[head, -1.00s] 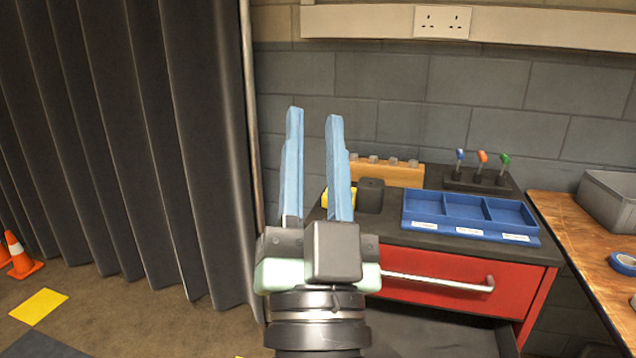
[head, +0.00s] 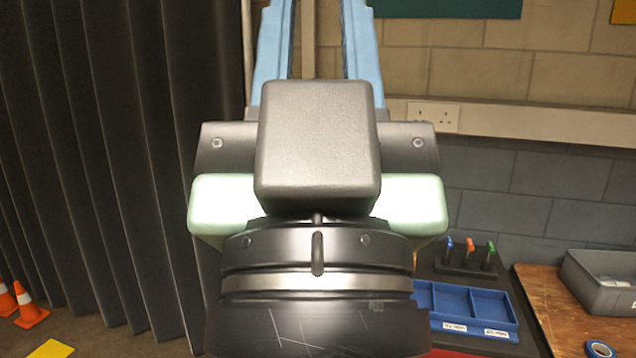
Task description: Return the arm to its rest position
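My gripper (head: 318,30) fills the middle of the head view, close to the camera and pointing up. Its two light-blue fingers stand apart with an empty gap between them, and their tips run out of the top of the picture. The curtain and wall show behind it. My wrist hides much of the cabinet behind and below it.
A blue divided tray (head: 513,336) and a rack with several coloured-handled tools (head: 468,262) sit on a cabinet at lower right. A wooden bench (head: 545,318) holds a grey bin (head: 603,284) and blue tape (head: 600,349). A dark curtain (head: 110,150) hangs left; orange cones (head: 28,305) stand beside it.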

